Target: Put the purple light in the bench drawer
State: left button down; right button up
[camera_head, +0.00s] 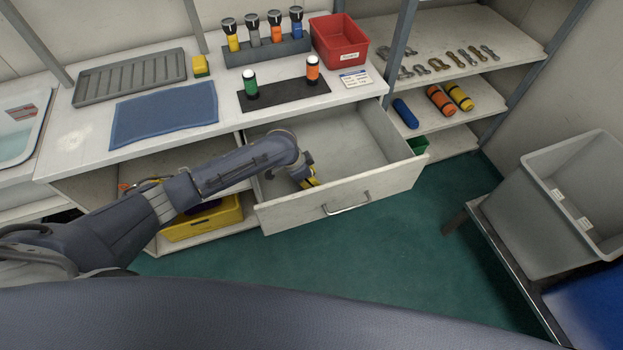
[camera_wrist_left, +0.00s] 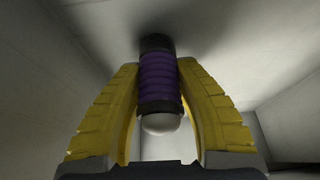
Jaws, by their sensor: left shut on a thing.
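The bench drawer (camera_head: 335,185) is pulled open below the bench top, with a pale interior and a bar handle. My left gripper (camera_head: 308,180) is down inside the drawer, near its left front part. In the left wrist view my left gripper (camera_wrist_left: 160,95) has its yellow fingers shut on the purple light (camera_wrist_left: 158,72), a purple ribbed cylinder with black ends and a white dome toward the camera. The drawer walls surround it there; I cannot tell if the light touches the drawer floor. The head view hides the light behind my arm. My right gripper is not in view.
A grey bin (camera_head: 560,195) stands right.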

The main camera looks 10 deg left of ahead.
pick_arm(q)
jog(key=c, duration=1)
grip_release()
jog(key=shift+f, duration=0.1)
jog(key=shift+o, duration=0.2)
jog(key=v, duration=1.2)
